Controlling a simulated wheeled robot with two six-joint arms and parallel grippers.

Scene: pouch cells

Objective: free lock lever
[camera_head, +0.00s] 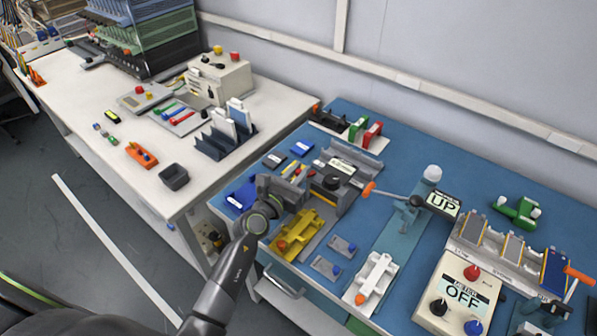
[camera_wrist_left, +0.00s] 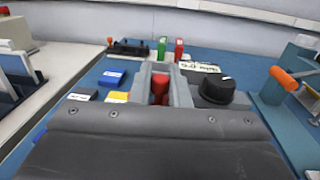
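My left gripper (camera_head: 292,192) reaches in from the lower left, low over the blue bench beside a grey fixture. In the left wrist view, its two grey fingers (camera_wrist_left: 161,88) point forward, with a red upright piece (camera_wrist_left: 160,90) between them. Whether the fingers press on that piece is too small to tell. A lever with an orange handle (camera_head: 369,189) stands right of my gripper, at a post with a white knob (camera_head: 432,173) and an "UP" sign (camera_head: 442,203). Its orange end shows in the wrist view (camera_wrist_left: 284,78), apart from the fingers. Which piece is the lock lever is not clear.
A black dial (camera_head: 331,182) sits close to the right of my gripper. A yellow fixture (camera_head: 300,232) lies in front of it. A control box reading "OFF" (camera_head: 463,292) stands at the lower right.

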